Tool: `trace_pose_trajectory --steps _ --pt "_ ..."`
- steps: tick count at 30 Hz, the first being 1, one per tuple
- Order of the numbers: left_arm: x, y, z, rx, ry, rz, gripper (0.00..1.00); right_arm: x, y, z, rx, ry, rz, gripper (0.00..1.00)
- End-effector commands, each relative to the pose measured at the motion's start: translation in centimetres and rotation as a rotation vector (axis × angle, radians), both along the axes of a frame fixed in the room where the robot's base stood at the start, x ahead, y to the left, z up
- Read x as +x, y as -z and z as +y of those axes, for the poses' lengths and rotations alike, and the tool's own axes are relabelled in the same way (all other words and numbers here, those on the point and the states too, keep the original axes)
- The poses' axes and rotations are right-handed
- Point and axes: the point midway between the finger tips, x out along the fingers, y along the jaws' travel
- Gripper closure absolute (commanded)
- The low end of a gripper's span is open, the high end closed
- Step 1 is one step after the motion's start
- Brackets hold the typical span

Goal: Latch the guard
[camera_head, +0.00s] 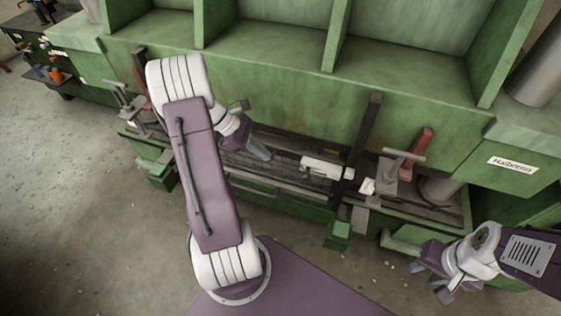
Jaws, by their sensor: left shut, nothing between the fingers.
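The green sheet-rolls machine (260,82) fills the back. A dark mesh panel (262,163), perhaps the guard, lies low along its front, partly hidden by my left arm. My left gripper (260,152) is shut and empty, pointing down over this panel; I cannot tell whether it touches. A white block (321,168) sits at the panel's right part. A grey T-shaped handle (404,155) stands right of the dark upright bar (364,135). I cannot tell which part is the latch. My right gripper (430,280) is at the lower right, apart from the machine, its fingers apart and empty.
A red part (421,145) stands behind the T-shaped handle. Another clamp-like handle (128,105) is at the machine's left end. Green feet (339,233) stick out in front. Concrete floor (80,220) is clear at left. A cluttered bench (60,60) stands farther left.

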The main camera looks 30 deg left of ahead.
Motion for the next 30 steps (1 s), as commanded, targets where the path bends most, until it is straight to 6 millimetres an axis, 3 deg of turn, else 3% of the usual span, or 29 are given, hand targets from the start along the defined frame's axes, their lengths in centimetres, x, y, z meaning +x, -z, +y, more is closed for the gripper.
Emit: trace_pose_trajectory --steps 12,20,30 --pt "2.3 7.1 -5.3 -0.002 0.004 0.004 1.00 0.0 1.7 0.0 0.000 0.000 0.000 0.64" --pt "3.8 7.6 -8.3 0.001 0.003 0.002 1.00 0.0 1.8 0.0 0.000 0.000 0.000 0.64" --pt "4.0 7.7 -8.8 0.000 0.001 0.002 1.00 0.0 1.8 0.0 0.000 0.000 0.000 0.64"
